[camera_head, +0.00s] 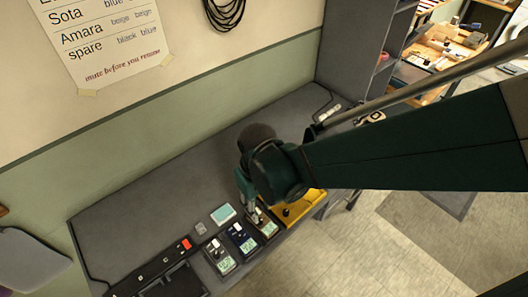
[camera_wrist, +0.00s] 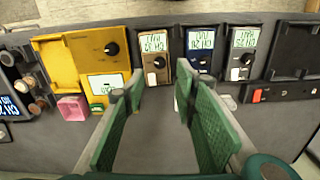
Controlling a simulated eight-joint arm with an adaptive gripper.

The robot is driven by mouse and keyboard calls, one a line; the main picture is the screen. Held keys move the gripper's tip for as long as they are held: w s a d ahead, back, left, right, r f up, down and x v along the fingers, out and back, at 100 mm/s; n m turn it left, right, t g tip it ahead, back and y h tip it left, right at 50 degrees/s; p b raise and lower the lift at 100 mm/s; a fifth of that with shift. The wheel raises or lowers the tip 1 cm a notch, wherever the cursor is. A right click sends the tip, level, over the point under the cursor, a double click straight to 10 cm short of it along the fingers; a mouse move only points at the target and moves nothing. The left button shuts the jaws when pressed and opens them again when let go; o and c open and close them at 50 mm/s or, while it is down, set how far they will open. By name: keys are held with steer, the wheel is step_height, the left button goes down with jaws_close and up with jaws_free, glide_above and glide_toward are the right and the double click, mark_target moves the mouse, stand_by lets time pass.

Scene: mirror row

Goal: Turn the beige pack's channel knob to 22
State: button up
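The beige pack (camera_wrist: 151,34) is in the wrist view just beyond my fingertips, with a lit display, a dark knob (camera_wrist: 159,62) and a white switch (camera_wrist: 152,78). Its display is upside down there and I cannot read the channel surely. In the head view the beige pack (camera_head: 269,230) is partly covered by my gripper (camera_head: 254,214), which points down over its far end. In the wrist view my gripper (camera_wrist: 160,86) is open and empty, with its green fingers apart on either side of the beige pack's near end. I cannot tell its height above the knob.
The blue pack (camera_head: 243,238) and black pack (camera_head: 219,259) stand in a row beside the beige pack. A yellow device (camera_head: 310,206) is on its other side.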

mark_target(260, 220)
steer(key=shift+f, duration=0.15)
steer(key=shift+f+b, duration=0.9)
steer(key=shift+f, duration=2.8)
steer(key=shift+c, duration=0.7)
steer(key=c, duration=0.8)
steer(key=shift+n, duration=0.3)
steer(key=shift+n+b, duration=0.6)
steer(key=shift+n, duration=1.4)
